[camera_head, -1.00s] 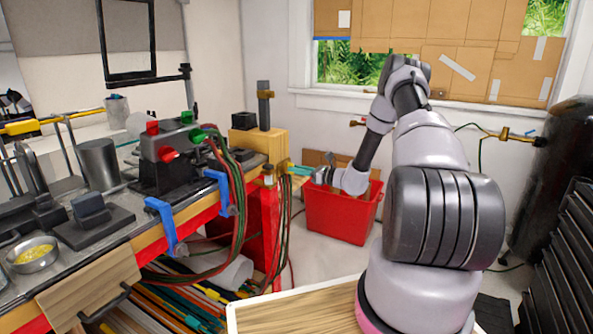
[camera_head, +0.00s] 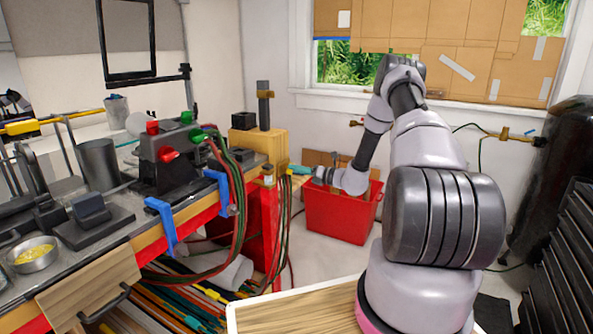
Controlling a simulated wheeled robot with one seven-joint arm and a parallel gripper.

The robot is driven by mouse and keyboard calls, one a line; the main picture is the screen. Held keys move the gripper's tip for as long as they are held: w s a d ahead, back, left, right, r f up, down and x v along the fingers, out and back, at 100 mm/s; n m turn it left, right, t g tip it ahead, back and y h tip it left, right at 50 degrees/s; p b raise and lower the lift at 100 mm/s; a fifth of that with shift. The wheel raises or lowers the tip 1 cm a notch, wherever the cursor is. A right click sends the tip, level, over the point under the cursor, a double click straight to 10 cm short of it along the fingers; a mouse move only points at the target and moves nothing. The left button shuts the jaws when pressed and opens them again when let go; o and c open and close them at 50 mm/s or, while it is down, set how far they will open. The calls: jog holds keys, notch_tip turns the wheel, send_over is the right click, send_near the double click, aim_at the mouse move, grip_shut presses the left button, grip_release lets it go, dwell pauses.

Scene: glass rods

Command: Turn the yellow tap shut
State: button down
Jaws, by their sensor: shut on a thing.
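My gripper (camera_head: 301,170) is at the right end of the workbench, beside the wooden block. It points left from my bent forearm and wrist, above the red bin. It is shut on a small piece at the bench end, which seems to be the yellow tap (camera_head: 286,172). The fingers and tap are very small here, so their exact contact and the tap's angle cannot be made out. Red and green hoses hang just left of and below this spot.
The red bin (camera_head: 343,214) stands on the floor under my wrist. A torch with red and green knobs (camera_head: 172,155) is on the bench (camera_head: 130,222), with blue clamps at its edge. A dark tank (camera_head: 560,160) and a drawer cabinet (camera_head: 568,260) stand at right.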

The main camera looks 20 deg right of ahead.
jog(key=shift+d+f+m, duration=0.1)
jog(key=shift+m, duration=2.4)
jog(key=shift+d+f+m, duration=0.1)
jog(key=shift+m, duration=2.4)
jog(key=c, duration=0.8)
grip_release()
jog(key=shift+a, duration=0.1)
jog(key=shift+c, duration=0.2)
jog(key=v, duration=1)
jog(key=shift+s+d, duration=0.25)
jog(key=shift+d, duration=0.05)
